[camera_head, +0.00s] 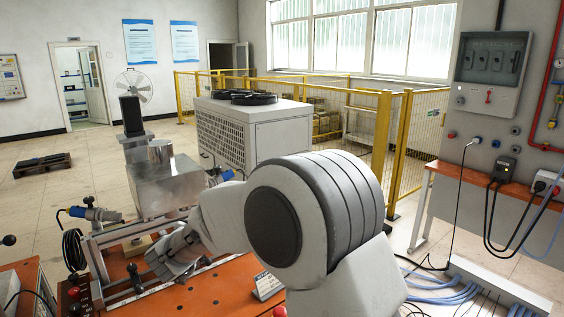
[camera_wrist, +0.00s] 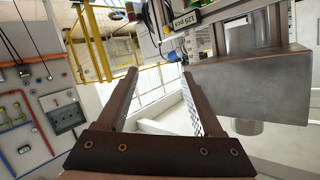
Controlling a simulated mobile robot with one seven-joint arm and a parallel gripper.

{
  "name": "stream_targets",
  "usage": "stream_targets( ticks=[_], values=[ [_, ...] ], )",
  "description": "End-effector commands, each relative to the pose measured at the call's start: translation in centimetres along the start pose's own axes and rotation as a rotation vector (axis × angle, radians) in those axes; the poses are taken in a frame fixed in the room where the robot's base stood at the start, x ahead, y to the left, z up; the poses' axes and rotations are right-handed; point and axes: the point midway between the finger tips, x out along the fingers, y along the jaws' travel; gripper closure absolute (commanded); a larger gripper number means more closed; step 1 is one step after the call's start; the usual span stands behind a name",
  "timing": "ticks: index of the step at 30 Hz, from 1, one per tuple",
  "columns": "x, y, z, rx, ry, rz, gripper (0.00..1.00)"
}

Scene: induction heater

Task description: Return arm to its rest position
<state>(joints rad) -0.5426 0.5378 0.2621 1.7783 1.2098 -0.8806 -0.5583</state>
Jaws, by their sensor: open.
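My gripper (camera_wrist: 161,98) shows in the wrist view with its two long fingers spread apart and nothing between them. In the head view my arm reaches from the lower right toward the bench, and the gripper (camera_head: 178,257) is low over the orange bench top, partly hidden by the arm. The metal heater box (camera_head: 165,186) stands just behind it, with a short cylinder (camera_head: 160,151) on top. The box also shows at the right of the wrist view (camera_wrist: 255,85), beside the right finger and apart from it.
The orange bench (camera_head: 215,290) carries a metal frame (camera_head: 97,262), a blue connector (camera_head: 90,213) and a small label plate (camera_head: 268,286). A white chiller unit (camera_head: 253,135) stands behind. Yellow fencing (camera_head: 400,145) and an orange wall table (camera_head: 500,189) with cables are at the right. Open floor lies at left.

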Motion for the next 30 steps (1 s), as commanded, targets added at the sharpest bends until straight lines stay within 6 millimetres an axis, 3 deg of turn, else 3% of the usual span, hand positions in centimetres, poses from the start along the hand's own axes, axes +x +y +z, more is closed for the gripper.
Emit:
stream_targets(
  ticks=[1, 6, 13, 20, 30],
  values=[
    [-0.6, 0.1, -2.4, 0.004, 0.000, -0.050, 0.32],
    [-3.2, 0.8, -7.6, -0.024, -0.049, -0.208, 0.32],
    [-8.6, 4.8, -11.4, -0.115, -0.162, -0.323, 0.32],
    [-15.1, 11.8, -11.8, -0.225, -0.321, -0.317, 0.32],
    [-26.1, 26.0, -7.9, -0.332, -0.598, -0.098, 0.32]
  ],
)
